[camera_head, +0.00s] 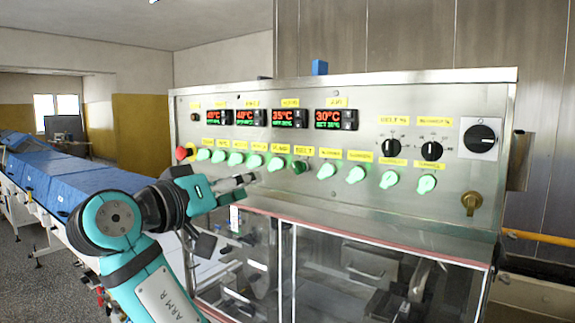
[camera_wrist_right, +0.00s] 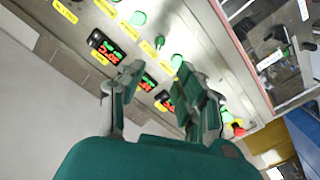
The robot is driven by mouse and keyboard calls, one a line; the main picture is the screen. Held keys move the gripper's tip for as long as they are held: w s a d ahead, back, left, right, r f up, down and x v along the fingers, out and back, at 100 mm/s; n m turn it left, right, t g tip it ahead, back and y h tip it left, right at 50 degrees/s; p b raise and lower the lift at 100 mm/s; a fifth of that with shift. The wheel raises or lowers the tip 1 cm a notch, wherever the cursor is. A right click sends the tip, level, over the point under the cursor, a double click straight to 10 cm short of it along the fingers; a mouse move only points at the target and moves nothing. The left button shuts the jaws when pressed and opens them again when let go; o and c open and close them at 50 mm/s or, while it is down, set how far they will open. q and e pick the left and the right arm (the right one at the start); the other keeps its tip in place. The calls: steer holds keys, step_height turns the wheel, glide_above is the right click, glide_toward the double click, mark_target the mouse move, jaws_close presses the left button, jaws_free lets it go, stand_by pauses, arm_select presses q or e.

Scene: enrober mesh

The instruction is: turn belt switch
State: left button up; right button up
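The row of round green switches runs across the steel control panel (camera_head: 430,115), each under a yellow label. The belt switch (camera_head: 299,167) seems to be the darker green one right of the row's middle; its label is small but appears to read BELT. My right gripper (camera_head: 249,185) is in front of the panel, below and left of that switch, apart from it and pointing right. In the wrist view my right gripper (camera_wrist_right: 160,72) has its fingers spread with nothing between them, and green switches (camera_wrist_right: 138,18) show beyond. My left gripper is not in view.
A red button (camera_head: 181,153) is at the panel's left end. Temperature displays (camera_head: 328,120) and black dials (camera_head: 432,150) are above the switches. A clear-windowed enclosure (camera_head: 340,270) lies below. A blue-covered conveyor (camera_head: 60,175) stretches off at left.

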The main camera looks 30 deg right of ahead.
steer(key=p, duration=0.3)
glide_toward(295, 169)
steer(key=p+x, duration=0.4)
steer(key=x, duration=0.4)
steer(key=shift+d+r, duration=0.15)
steer(key=shift+d, duration=0.25)
steer(key=shift+w+d, duration=0.25)
steer(key=shift+d, duration=0.15)
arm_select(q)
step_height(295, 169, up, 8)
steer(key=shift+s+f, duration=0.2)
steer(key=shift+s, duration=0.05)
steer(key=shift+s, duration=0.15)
arm_select(e)
steer(key=shift+a, duration=0.1)
jaws_close()
